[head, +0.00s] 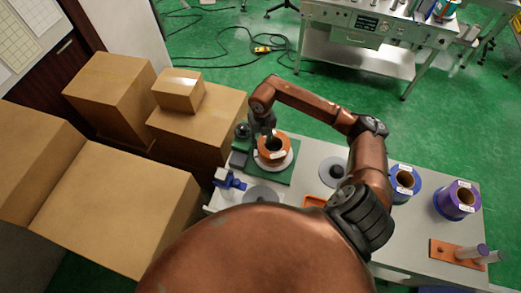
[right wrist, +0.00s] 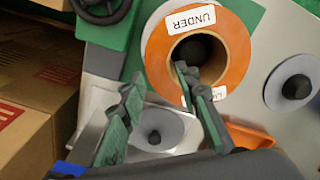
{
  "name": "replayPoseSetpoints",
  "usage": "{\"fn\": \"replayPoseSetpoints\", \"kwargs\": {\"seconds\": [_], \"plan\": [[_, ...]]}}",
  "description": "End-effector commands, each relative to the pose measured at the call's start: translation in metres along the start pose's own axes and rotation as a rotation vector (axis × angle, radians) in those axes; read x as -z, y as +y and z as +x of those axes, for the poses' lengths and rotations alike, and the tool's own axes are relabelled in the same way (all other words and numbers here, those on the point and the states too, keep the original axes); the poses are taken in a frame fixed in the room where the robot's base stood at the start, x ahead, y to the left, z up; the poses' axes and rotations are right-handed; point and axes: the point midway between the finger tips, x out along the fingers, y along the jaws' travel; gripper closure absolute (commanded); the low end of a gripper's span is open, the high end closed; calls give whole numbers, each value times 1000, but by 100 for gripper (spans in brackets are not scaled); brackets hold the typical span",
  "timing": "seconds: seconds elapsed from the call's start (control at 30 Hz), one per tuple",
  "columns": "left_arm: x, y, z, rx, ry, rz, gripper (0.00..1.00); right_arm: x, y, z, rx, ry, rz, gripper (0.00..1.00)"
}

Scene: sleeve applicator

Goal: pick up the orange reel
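The orange reel (head: 281,158) sits upright on a pale round disc on the green machine base at the table's left end. It has an open centre hole and a white label. In the right wrist view the reel (right wrist: 156,48) shows a label reading "UNDER". My right gripper (head: 268,136) is over the reel's far left side. In the right wrist view its two fingers (right wrist: 157,75) are apart, one over the centre hole and the other by the outer rim. Whether they touch the reel I cannot tell. My left gripper is not in view.
Blue reel (head: 403,193) and purple reel (head: 466,187) stand on the right of the table. A grey disc with a dark hub (head: 331,168) and a blue clamp-like part (head: 230,181) are near the base. Cardboard boxes (head: 110,205) crowd the left.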

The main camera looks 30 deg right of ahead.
Motion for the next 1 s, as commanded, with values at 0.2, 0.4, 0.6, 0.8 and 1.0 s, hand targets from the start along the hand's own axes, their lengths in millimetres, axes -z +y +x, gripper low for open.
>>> {"fn": "replayPoseSetpoints", "kwargs": {"seconds": [0.2,0.4,0.6,0.8,1.0], "plan": [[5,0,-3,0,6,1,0,0,-1,23,1,2,-7,75],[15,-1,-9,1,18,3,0,3,1,45,0,4,-9,75],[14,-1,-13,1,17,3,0,3,0,72,1,1,-8,75],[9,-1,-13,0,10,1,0,2,1,78,0,-1,-10,75],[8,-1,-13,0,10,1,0,2,1,78,1,-1,-10,82]]}}
